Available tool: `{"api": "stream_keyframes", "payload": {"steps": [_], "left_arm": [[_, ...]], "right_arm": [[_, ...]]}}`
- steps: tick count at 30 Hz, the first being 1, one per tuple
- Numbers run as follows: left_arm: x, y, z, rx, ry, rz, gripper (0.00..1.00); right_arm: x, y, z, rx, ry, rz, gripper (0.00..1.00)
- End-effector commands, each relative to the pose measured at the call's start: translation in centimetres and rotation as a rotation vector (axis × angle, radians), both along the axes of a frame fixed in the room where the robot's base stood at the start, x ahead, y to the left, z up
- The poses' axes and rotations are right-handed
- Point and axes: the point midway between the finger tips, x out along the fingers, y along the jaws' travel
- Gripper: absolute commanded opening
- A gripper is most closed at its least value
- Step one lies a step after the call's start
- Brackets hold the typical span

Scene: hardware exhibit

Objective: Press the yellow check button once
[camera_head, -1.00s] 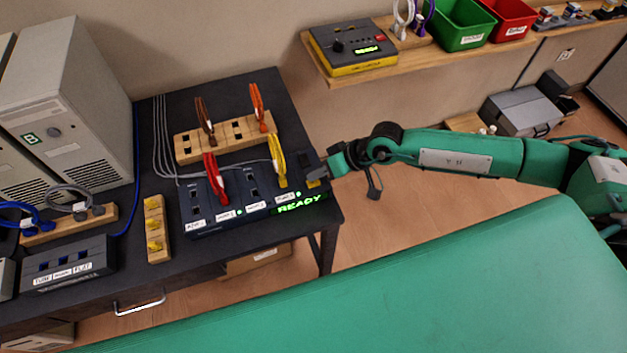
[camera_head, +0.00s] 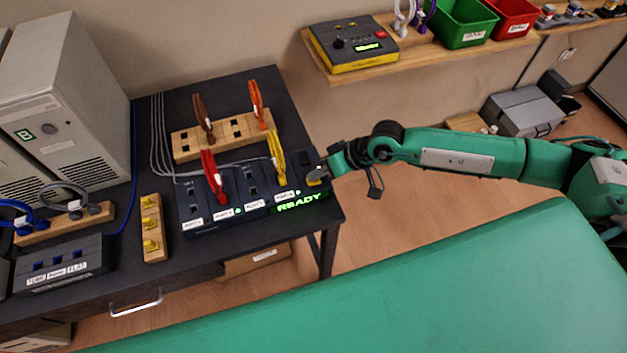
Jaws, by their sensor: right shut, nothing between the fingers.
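The yellow check button (camera_head: 314,182) sits at the right end of the dark switch box (camera_head: 215,226), beside a lit green READY display (camera_head: 299,202). My right gripper (camera_head: 322,173) is shut and empty at the button, with its fingertips at or just over it and covering part of it. I cannot tell whether they touch it or whether it is pressed down. Red and yellow cable plugs (camera_head: 278,158) stand in the box. My left gripper is not in view.
A wooden block (camera_head: 187,146) with brown and orange plugs stands behind the box. A block with yellow connectors (camera_head: 151,205) lies to its left. A grey computer tower (camera_head: 95,90) stands at the left. A shelf above holds a yellow-and-grey device (camera_head: 365,67).

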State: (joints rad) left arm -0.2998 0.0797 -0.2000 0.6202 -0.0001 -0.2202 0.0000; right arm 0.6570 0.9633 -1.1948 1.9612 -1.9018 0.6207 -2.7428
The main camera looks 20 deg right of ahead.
Motion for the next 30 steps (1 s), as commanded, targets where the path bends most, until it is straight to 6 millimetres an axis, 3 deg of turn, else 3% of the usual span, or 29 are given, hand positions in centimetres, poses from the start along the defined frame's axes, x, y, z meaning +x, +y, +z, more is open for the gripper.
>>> {"api": "stream_keyframes", "payload": {"steps": [30], "left_arm": [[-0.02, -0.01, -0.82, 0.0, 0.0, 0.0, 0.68]], "right_arm": [[0.0, -0.01, -0.48, 0.0, 0.0, 0.0, 0.0]]}}
